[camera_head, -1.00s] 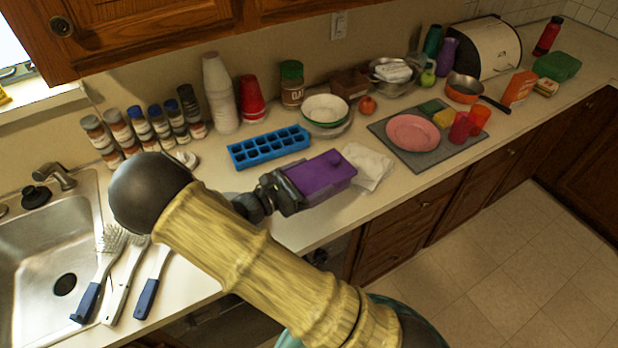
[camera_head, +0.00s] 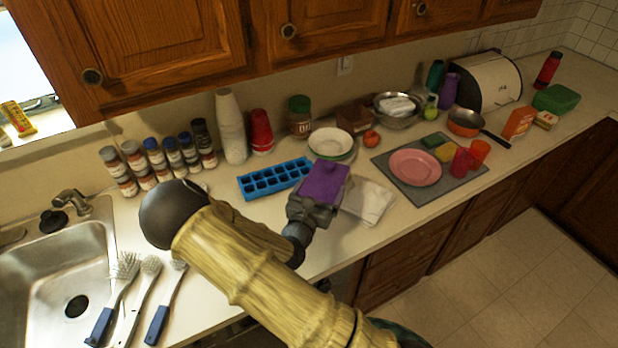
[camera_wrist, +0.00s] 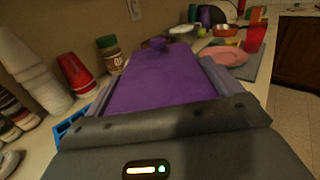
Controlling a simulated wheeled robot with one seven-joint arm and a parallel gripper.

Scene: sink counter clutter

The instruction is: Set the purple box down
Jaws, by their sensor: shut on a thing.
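The purple box (camera_head: 324,182) is held by my gripper (camera_head: 318,200) over the front part of the counter. In the head view it overlaps the white cloth's left edge and lies to the right of the blue ice cube tray. In the wrist view the purple box (camera_wrist: 155,82) fills the middle, with a grey finger on each side, and points away toward the counter's far end. My gripper is shut on it. The box's underside is hidden, so I cannot tell whether it touches the counter.
A blue ice cube tray (camera_head: 275,180), white cloth (camera_head: 368,200), stacked bowls (camera_head: 330,144) and a grey mat (camera_head: 450,189) with a pink plate (camera_head: 415,167) surround the box. The sink (camera_head: 60,275) and several brushes are at left. Bare counter shows along the front edge.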

